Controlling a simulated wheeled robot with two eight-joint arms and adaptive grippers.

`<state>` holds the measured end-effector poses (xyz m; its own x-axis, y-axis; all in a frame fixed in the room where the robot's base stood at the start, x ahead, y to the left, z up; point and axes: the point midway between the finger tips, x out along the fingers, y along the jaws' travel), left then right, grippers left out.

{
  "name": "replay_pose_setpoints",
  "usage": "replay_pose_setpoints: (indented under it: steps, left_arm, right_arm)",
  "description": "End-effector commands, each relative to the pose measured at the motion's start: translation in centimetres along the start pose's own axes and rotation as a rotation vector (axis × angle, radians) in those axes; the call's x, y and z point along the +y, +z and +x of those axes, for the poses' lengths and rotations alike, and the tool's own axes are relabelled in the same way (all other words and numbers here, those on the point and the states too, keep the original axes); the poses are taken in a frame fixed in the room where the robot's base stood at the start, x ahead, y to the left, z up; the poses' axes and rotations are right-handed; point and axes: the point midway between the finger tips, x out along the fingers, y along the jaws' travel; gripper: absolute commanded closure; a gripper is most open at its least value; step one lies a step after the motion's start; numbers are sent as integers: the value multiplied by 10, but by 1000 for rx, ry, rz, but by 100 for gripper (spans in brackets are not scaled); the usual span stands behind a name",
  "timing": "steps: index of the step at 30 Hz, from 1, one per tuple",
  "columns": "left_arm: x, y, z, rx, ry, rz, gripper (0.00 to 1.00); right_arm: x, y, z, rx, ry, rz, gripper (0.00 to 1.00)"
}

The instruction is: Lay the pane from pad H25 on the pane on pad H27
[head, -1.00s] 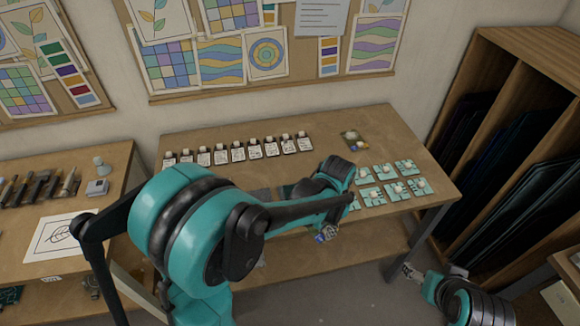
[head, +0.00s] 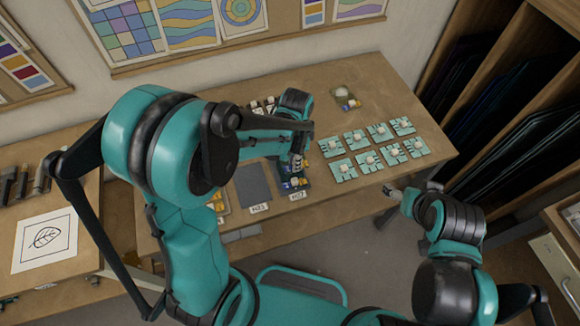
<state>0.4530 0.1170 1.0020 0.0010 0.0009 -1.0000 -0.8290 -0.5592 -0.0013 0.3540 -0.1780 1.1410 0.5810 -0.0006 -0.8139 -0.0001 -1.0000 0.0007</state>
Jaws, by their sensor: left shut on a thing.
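My left gripper (head: 297,163) reaches over the front of the work table and points down at pad H27 (head: 294,186). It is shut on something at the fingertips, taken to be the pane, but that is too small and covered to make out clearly. Pad H27 is dark, with small blue and yellow patches beside the fingers; its pane is mostly hidden by the gripper. Whether the held piece touches it I cannot tell.
Several teal cards with pale pieces (head: 370,160) lie in two rows right of the pads. A small dish (head: 344,93) stands behind them. Another pad with yellow-orange pieces (head: 218,203) is left of H25. Shelves (head: 500,90) stand at right.

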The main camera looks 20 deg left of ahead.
Motion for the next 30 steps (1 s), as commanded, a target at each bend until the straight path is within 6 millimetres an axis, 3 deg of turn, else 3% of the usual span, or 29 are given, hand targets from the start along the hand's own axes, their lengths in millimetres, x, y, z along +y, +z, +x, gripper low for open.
replay_pose_setpoints:
  steps: [8,15,26,27,30]
  left_arm:
    - [-11,10,17,0,0,0,100]
    - [-11,10,49,0,0,0,100]
    - [-10,10,53,0,0,0,100]
    - [-10,10,53,0,0,0,77]
    - [-10,10,52,0,0,0,73]
  right_arm:
    - [0,3,4,0,0,0,29]
    - [0,8,12,0,0,0,29]
    - [0,10,14,0,0,0,29]
    - [0,10,14,0,0,0,29]
    - [0,10,14,0,0,0,29]
